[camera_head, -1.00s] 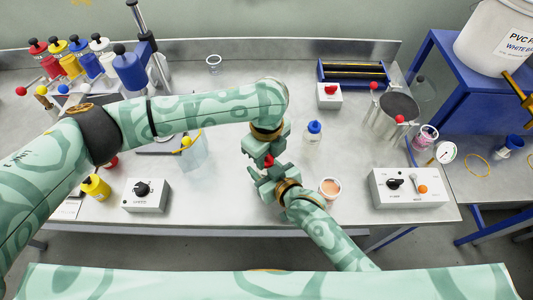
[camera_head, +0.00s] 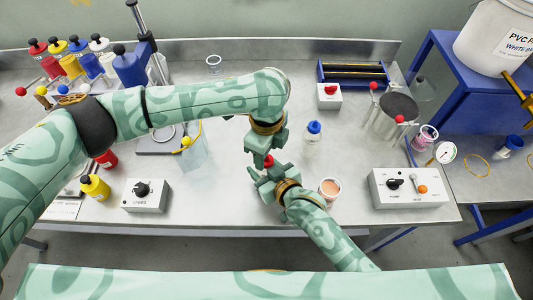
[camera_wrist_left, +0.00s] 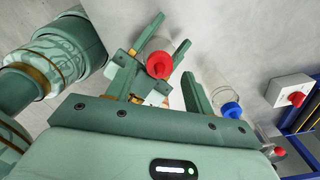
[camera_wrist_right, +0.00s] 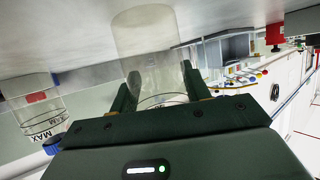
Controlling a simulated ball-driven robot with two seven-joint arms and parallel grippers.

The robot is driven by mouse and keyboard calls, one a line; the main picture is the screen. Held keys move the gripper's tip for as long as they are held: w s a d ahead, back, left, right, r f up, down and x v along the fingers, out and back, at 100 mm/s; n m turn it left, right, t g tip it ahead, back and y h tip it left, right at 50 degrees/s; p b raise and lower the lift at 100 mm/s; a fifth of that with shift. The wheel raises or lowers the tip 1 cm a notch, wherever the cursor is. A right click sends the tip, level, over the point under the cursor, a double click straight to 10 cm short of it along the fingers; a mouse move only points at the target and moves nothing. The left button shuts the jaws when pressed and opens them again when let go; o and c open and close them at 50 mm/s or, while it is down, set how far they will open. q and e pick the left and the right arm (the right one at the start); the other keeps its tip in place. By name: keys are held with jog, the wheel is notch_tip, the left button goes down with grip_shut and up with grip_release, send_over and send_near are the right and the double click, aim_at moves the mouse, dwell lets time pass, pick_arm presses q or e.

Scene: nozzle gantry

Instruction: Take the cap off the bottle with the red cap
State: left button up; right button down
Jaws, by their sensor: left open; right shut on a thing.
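The clear bottle (camera_wrist_right: 145,35) is in my right gripper (camera_wrist_right: 158,78), which is shut around its body. Its red cap (camera_wrist_left: 159,65) sits on the bottle's end in the left wrist view. The cap also shows as a small red spot in the head view (camera_head: 268,161), between the two grippers. My left gripper (camera_head: 266,141) is open and empty, just above the cap, with its fingers apart on either side. In the right wrist view the cap is hidden behind my gripper. The right gripper (camera_head: 264,173) is below the left one in the head view.
A bottle with a blue cap (camera_head: 313,137) stands just right of the grippers. A cup of orange stuff (camera_head: 329,188) is close to my right gripper. A switch box (camera_head: 147,196) and yellow bottle (camera_head: 95,187) stand at left, a control box (camera_head: 408,188) at right.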

pick_arm(q)
notch_tip(320, 180, up, 2)
jog(key=shift+r, duration=0.35)
jog(key=shift+c, duration=0.3)
notch_tip(320, 180, up, 3)
jog(key=m, duration=0.2)
jog(key=shift+f+m, duration=0.2)
jog(key=shift+m, duration=0.1)
jog(key=shift+r+m, duration=0.15)
jog(key=shift+m, duration=0.15)
notch_tip(320, 180, down, 8)
jog(key=shift+r, duration=0.1)
jog(key=c, duration=1)
jog(key=n, duration=0.2)
jog(key=shift+n, duration=0.4)
